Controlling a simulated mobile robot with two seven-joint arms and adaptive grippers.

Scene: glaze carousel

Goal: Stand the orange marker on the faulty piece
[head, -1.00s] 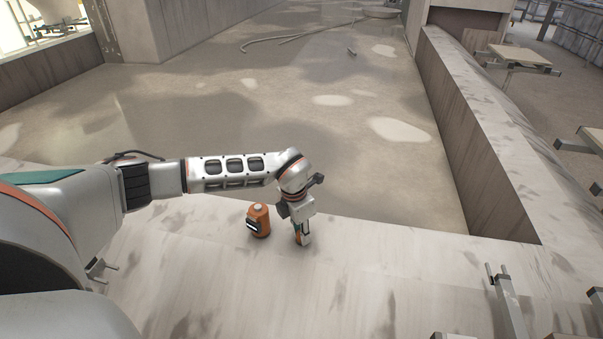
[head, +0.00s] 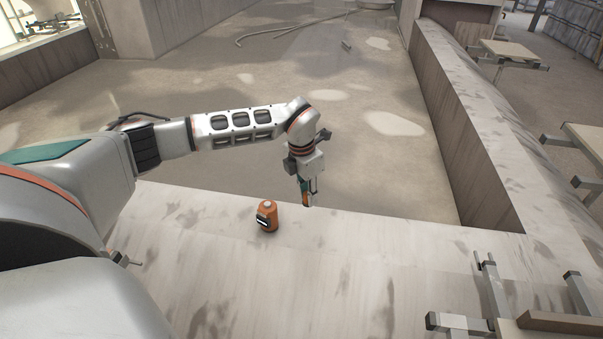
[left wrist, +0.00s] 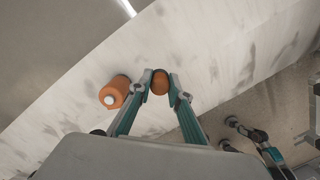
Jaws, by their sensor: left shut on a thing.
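My left gripper (head: 308,204) is shut on a small orange thing, which I take to be the orange marker (left wrist: 159,82). In the left wrist view the marker sits between the two teal fingertips. In the head view only a little orange shows at the fingers, just over the far edge of the pale ledge. I cannot tell its full shape. An orange canister (head: 267,216) with a pale cap and a black-and-white label stands upright on the ledge, left of the gripper and apart from it. I cannot make out a faulty piece.
The pale stained ledge (head: 330,270) is mostly bare. At the right, several metal arms carry flat boards, such as the far board (head: 515,50) and the near board (head: 570,325). A low wall (head: 470,130) runs between floor and boards.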

